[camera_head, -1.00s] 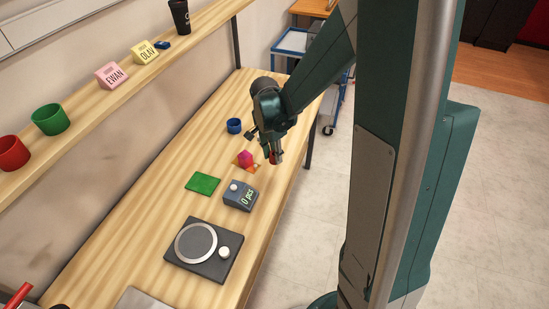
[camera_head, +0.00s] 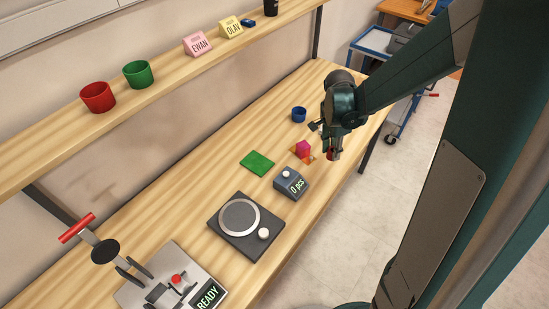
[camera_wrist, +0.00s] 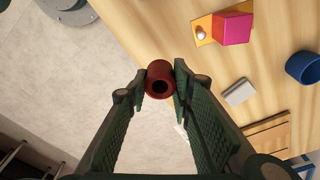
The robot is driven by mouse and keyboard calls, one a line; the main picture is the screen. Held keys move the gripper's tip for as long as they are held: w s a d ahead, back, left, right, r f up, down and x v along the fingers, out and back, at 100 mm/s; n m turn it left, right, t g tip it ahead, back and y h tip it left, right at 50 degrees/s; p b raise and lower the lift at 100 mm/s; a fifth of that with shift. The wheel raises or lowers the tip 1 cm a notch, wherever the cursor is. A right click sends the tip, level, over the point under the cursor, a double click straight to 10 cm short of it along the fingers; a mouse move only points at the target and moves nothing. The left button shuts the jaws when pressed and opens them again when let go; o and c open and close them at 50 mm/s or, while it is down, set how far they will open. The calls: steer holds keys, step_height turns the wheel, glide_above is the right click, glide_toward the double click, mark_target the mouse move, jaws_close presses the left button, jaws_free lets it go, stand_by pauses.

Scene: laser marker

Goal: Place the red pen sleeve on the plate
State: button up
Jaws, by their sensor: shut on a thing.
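The red pen sleeve (camera_wrist: 159,70) is a short dark-red tube with a hole in its end. My gripper (camera_wrist: 160,84) is shut on it in the wrist view, one finger on each side. In the head view the sleeve (camera_head: 331,156) shows small at the fingertips, near the bench's right edge. A flat green square (camera_head: 257,163) lies on the bench to its left. A round grey disc (camera_head: 239,217) sits on a dark box with a white knob, nearer the front. I cannot tell which of these is the plate.
Close by are a pink block (camera_head: 303,148) on an orange tile, a small counter box (camera_head: 291,183) reading "0 pcs", and a blue cup (camera_head: 299,114). A machine (camera_head: 186,281) reading "READY" with a red-handled lever stands front left. Bare bench (camera_head: 180,215) lies left of the disc.

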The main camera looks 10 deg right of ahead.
steer(key=w+a+n, duration=0.1)
steer(key=w+a, duration=0.3)
steer(key=a, duration=1)
steer(key=w+a+r+p, duration=0.1)
steer(key=w+a, duration=0.3)
steer(key=a, duration=1)
steer(key=shift+w+n, duration=0.15)
steer(key=shift+n, duration=0.25)
glide_above(258, 162)
steer(key=shift+a+f+b, duration=0.2)
steer(key=shift+f+b, duration=0.25)
steer(key=shift+f, duration=2.55)
steer(key=shift+f, duration=0.1)
steer(key=shift+f, duration=1.8)
steer(key=shift+f+b, duration=0.2)
steer(key=shift+b, duration=0.25)
steer(key=o, duration=0.8)
